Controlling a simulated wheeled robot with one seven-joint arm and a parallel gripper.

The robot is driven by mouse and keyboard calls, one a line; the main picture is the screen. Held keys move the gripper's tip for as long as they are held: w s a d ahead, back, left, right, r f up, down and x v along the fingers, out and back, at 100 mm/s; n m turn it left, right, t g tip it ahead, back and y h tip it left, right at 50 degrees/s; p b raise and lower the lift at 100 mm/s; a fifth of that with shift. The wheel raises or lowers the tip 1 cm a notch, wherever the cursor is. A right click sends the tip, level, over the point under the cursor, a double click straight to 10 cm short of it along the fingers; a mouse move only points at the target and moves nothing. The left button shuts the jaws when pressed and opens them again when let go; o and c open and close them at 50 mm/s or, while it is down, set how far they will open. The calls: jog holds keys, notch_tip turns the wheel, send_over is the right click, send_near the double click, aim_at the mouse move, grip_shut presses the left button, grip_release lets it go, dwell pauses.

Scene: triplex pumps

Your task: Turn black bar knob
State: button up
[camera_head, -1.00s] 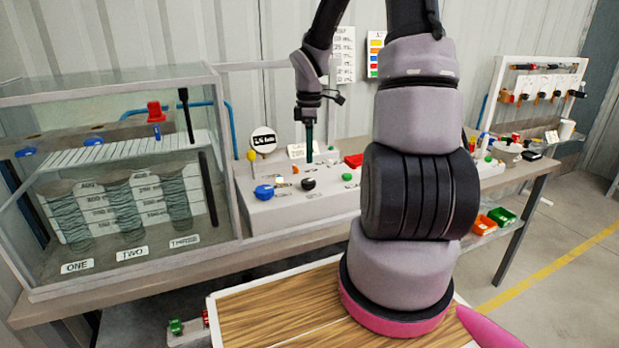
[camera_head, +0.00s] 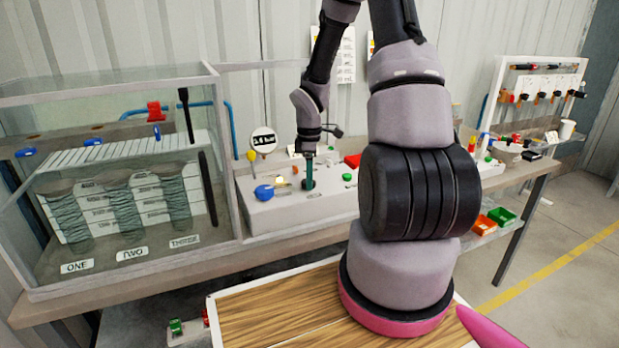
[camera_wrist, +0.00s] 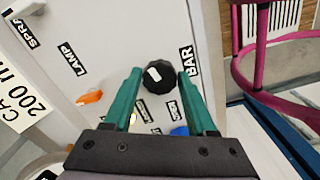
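The black bar knob (camera_wrist: 158,78) is round with a ridged edge and a white mark on top. It sits on the white panel (camera_wrist: 120,28) beside the label "BAR". My gripper (camera_wrist: 159,74) has green fingers, one on each side of the knob, with narrow gaps showing, so it looks open. How far down the fingertips reach along the knob is hard to tell. In the head view my gripper (camera_head: 307,179) points straight down at the panel and hides the knob.
A blue knob (camera_head: 264,192) is left of my gripper, and a round gauge (camera_head: 263,140) stands behind. A green button (camera_head: 347,177) and a red part (camera_head: 353,160) lie to the right. An orange lever (camera_wrist: 90,97) shows in the wrist view. A glass tank (camera_head: 120,262) stands at left.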

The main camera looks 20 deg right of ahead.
grip_shut()
